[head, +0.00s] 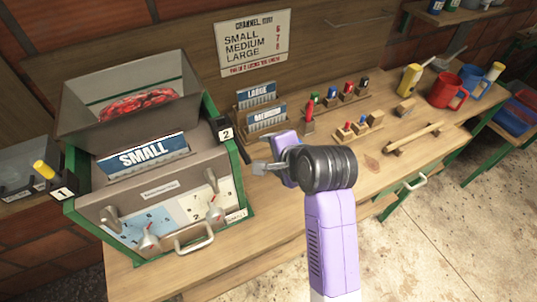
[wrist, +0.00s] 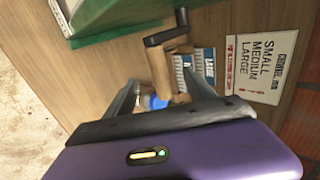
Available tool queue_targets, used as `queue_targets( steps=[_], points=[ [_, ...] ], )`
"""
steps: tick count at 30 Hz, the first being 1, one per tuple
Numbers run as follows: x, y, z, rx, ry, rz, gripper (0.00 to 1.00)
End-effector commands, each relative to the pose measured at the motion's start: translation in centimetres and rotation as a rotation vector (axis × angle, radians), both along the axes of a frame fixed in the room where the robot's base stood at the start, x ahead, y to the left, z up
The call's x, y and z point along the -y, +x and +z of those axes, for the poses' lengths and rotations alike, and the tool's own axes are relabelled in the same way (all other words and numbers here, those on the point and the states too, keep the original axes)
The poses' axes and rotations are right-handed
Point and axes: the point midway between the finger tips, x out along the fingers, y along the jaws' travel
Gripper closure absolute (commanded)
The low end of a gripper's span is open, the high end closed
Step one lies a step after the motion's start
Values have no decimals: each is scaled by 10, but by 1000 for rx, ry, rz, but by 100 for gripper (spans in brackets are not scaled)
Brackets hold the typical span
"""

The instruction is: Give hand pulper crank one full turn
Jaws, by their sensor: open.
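The hand pulper (head: 190,190) is a grey, green-framed machine with a hopper of red cherries, at the left of the head view. A dark crank-like bar (head: 243,153) shows at its right side, by label 2. A dark bent bar (wrist: 166,37) with a tan, grip-like piece (wrist: 159,72) appears ahead of my gripper in the wrist view. My gripper (head: 262,167) is open, just right of the pulper. The wrist view shows its fingers (wrist: 160,97) apart, with the tan piece between or beyond them. Contact cannot be told.
Blue SMALL plate (head: 145,156) stands on the pulper; LARGE and MEDIUM plates (head: 262,110) stand behind my gripper. A yellow handle (head: 43,169) is by label 1. Small coloured pieces, a red mug (head: 447,91) and blue mug (head: 472,80) occupy the bench to the right.

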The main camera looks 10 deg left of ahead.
Motion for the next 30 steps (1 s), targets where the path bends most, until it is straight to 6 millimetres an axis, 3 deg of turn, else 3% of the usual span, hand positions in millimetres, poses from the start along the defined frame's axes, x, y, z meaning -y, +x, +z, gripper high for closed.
queue_targets(
  steps=[17,30],
  points=[
    [21,-30,34,2,0,-1,36],
    [22,-32,37,0,0,0,36]
  ],
)
